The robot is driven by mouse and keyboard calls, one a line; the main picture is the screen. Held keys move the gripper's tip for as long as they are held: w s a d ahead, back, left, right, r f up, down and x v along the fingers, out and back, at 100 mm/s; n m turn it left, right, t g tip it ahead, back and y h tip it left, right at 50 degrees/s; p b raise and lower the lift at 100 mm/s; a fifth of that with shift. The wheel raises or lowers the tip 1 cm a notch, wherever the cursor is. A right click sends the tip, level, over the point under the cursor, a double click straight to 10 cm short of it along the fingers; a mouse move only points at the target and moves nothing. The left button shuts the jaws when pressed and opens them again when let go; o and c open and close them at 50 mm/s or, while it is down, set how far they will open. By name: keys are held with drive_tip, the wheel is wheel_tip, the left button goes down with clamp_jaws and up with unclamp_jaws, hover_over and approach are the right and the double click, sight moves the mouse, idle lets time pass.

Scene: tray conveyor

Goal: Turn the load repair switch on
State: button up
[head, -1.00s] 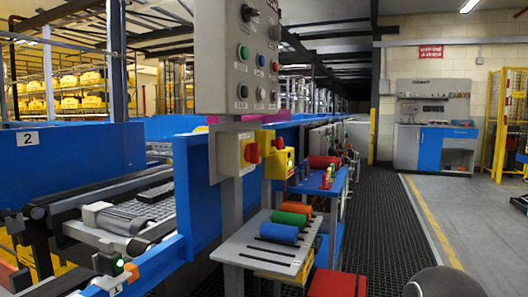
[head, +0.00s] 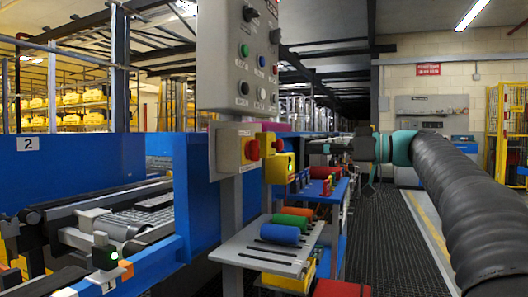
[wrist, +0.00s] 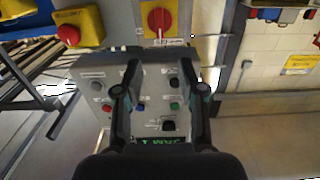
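A grey control panel (head: 238,60) hangs at upper centre in the head view, with coloured buttons and black selector switches, one at its top (head: 250,14) and one to the right (head: 275,36). Their labels are too small to read, so I cannot tell which is the load repair switch. The panel (wrist: 120,92) shows upside down in the wrist view, with a black selector switch (wrist: 168,125) low between the fingers. My gripper (wrist: 177,70) is open and empty, its fingers in front of the panel. In the head view, my gripper (head: 340,148) is right of the panel, apart from it.
A yellow box with a red rotary switch (head: 252,150) and a yellow emergency-stop box (head: 279,167) sit below the panel. A shelf (head: 262,257) holds coloured cylinders. A blue-sided conveyor (head: 75,175) runs at left. The dark floor grating (head: 392,235) at right is clear.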

sight(259, 145)
drive_tip(key=x, duration=0.7)
drive_tip(key=p+x, duration=0.1)
drive_tip(key=x, duration=0.5)
drive_tip(key=shift+w+a+r, duration=0.2)
drive_tip(key=shift+a+r, duration=0.05)
drive_tip(key=shift+a, duration=0.1)
clamp_jaws()
